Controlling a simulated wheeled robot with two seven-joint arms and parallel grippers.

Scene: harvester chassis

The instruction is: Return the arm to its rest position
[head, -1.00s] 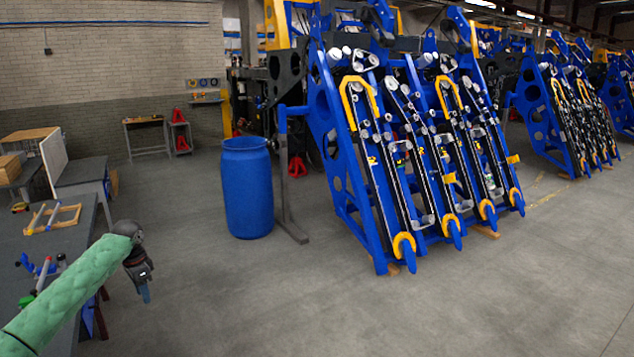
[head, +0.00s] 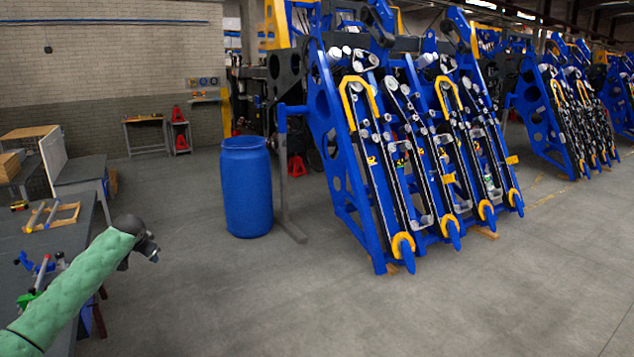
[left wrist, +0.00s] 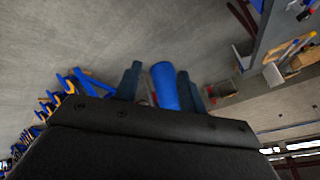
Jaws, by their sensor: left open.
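My left arm, in a green quilted sleeve, comes in from the lower left of the head view and ends in a dark wrist. In that view the left gripper's fingers are hard to make out beyond the wrist. In the left wrist view the left gripper (left wrist: 159,69) is open, its two dark fingers apart with nothing held. The blue barrel (left wrist: 163,88) shows between the fingers there, but it stands on the floor well beyond them. My right gripper is in neither view.
A grey workbench (head: 75,235) with a wooden frame (head: 52,216) and small tools lies beside my left arm. The blue barrel (head: 246,190) stands ahead. The blue harvester chassis (head: 340,185) leans at centre right. The floor in front is clear.

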